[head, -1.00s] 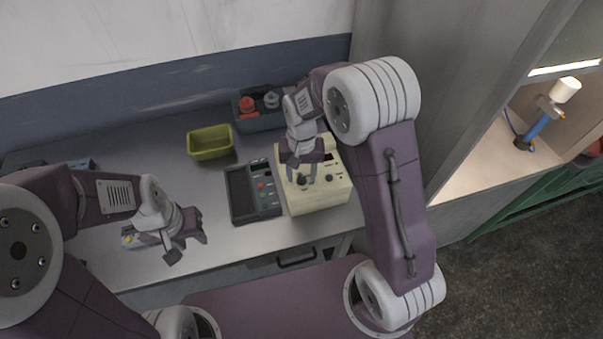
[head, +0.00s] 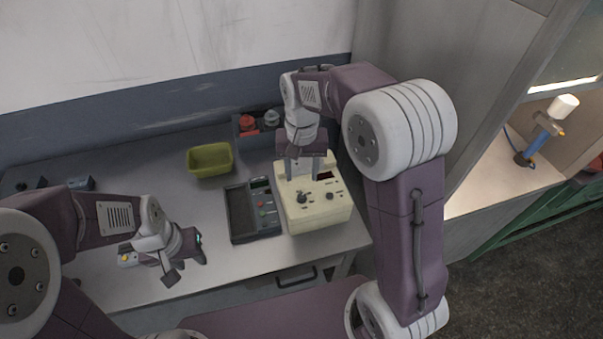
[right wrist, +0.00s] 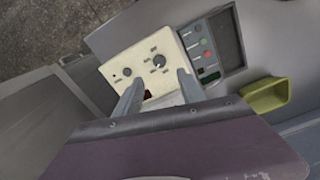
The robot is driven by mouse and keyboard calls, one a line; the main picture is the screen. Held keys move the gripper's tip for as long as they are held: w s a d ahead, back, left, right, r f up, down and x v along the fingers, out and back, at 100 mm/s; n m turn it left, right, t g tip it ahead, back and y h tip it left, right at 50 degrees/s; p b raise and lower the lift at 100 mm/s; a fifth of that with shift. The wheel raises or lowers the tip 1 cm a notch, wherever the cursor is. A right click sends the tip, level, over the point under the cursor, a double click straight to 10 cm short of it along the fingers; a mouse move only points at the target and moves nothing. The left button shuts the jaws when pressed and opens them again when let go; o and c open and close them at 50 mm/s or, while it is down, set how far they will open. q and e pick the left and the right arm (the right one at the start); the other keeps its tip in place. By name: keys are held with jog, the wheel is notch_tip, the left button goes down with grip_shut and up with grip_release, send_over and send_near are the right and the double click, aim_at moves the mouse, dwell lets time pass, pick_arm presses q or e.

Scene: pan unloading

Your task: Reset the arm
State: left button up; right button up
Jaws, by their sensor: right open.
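My right gripper (head: 302,165) is above the back part of a cream box with knobs (head: 318,212). Its fingers are apart with nothing between them. In the right wrist view the two fingers (right wrist: 158,92) show spread in front of the cream box (right wrist: 146,62). I cannot tell whether they touch it. My left gripper (head: 183,262) hangs low over the front left of the table, turned so that I cannot see the gap between its fingers.
A dark keypad panel (head: 241,212) lies left of the cream box. A yellow-green bin (head: 210,160) stands behind it. A dark tray (head: 236,124) with red and grey knobs is at the back. A side shelf (head: 490,180) at right holds a blue-handled tool (head: 537,140).

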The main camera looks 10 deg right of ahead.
jog(key=shift+d, duration=0.1)
jog(key=s+d+f+n, duration=0.1)
jog(key=s+d+f, duration=0.1)
jog(key=s+f, duration=0.2)
jog(key=s+d+f+n+t+b, duration=0.1)
jog(key=s+d+f, duration=0.2)
jog(key=s, duration=0.6)
jog(key=shift+s+d+f, duration=0.2)
jog(key=shift+s+f, duration=0.05)
jog(key=shift+f, duration=0.4)
jog(key=shift+s, duration=0.15)
dwell(0.7)
